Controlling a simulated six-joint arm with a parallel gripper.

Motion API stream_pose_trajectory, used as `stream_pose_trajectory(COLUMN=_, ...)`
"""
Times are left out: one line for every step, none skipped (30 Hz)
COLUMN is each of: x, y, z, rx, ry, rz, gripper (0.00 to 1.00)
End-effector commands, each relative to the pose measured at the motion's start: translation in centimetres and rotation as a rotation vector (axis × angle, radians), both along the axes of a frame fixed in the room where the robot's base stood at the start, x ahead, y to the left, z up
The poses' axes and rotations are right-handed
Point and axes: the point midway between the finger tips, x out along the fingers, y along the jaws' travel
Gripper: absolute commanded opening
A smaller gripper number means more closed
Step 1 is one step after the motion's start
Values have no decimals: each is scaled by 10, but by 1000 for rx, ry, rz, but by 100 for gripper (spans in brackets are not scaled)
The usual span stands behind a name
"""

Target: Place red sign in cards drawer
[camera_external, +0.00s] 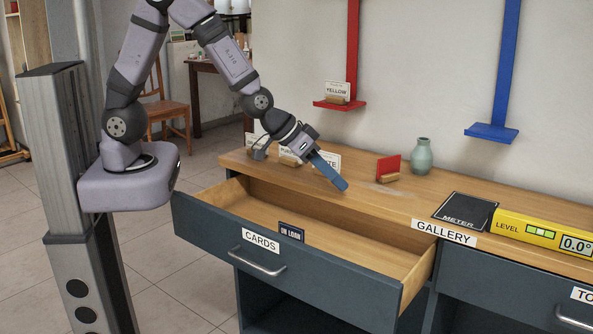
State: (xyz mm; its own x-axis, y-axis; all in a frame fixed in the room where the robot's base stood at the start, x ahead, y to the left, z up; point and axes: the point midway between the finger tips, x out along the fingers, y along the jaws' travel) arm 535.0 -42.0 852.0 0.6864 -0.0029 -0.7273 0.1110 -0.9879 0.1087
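The red sign (388,164) stands in a small wooden holder on the counter, left of a green vase. The cards drawer (283,264), with a dark front labelled CARDS, is pulled open below the counter. A small dark ON LOAN sign (291,232) shows inside it near the front. My gripper (328,171) is over the counter's back left part, left of the red sign and apart from it. A long blue piece shows at its end; I cannot tell whether it is a finger or a held thing, nor whether the fingers are open.
White signs (327,160) stand behind my gripper, partly hidden. The green vase (421,156) is right of the red sign. A red shelf (340,105) holds a YELLOW sign; a blue shelf (491,132) is empty. A meter pad (465,211) and yellow level (545,231) lie right.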

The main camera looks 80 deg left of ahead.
Motion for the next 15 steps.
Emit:
stream_pose_trajectory(x=-23, y=0, z=-1, rx=-12, ry=72, rz=-31, gripper=23)
stream_pose_trajectory(x=-39, y=-1, z=-4, rx=-18, ry=124, rz=-49, gripper=23)
stream_pose_trajectory(x=-61, y=0, z=-7, rx=-20, ry=191, rz=-74, gripper=23)
stream_pose_trajectory(x=-78, y=1, z=-9, rx=-21, ry=242, rz=-88, gripper=23)
stream_pose_trajectory(x=-94, y=3, z=-11, rx=-19, ry=292, rz=-102, gripper=23)
stream_pose_trajectory(x=-116, y=6, z=-12, rx=-15, ry=355, rz=-116, gripper=23)
stream_pose_trajectory(x=-132, y=8, z=-14, rx=-10, ry=403, rz=-124, gripper=23)
stream_pose_trajectory(x=-148, y=12, z=-14, rx=-5, ry=447, rz=-131, gripper=23)
stream_pose_trajectory(x=-167, y=16, z=-15, rx=3, ry=501, rz=-138, gripper=23)
stream_pose_trajectory(x=-180, y=19, z=-15, rx=10, ry=538, rz=-141, gripper=23)
stream_pose_trajectory(x=-193, y=23, z=-15, rx=18, ry=575, rz=-145, gripper=23)
stream_pose_trajectory(x=-207, y=27, z=-14, rx=26, ry=616, rz=-145, gripper=23)
stream_pose_trajectory(x=-217, y=30, z=-14, rx=31, ry=643, rz=-145, gripper=23)
stream_pose_trajectory(x=-226, y=33, z=-14, rx=38, ry=667, rz=-146, gripper=23)
stream_pose_trajectory(x=-235, y=36, z=-13, rx=44, ry=696, rz=-146, gripper=23)
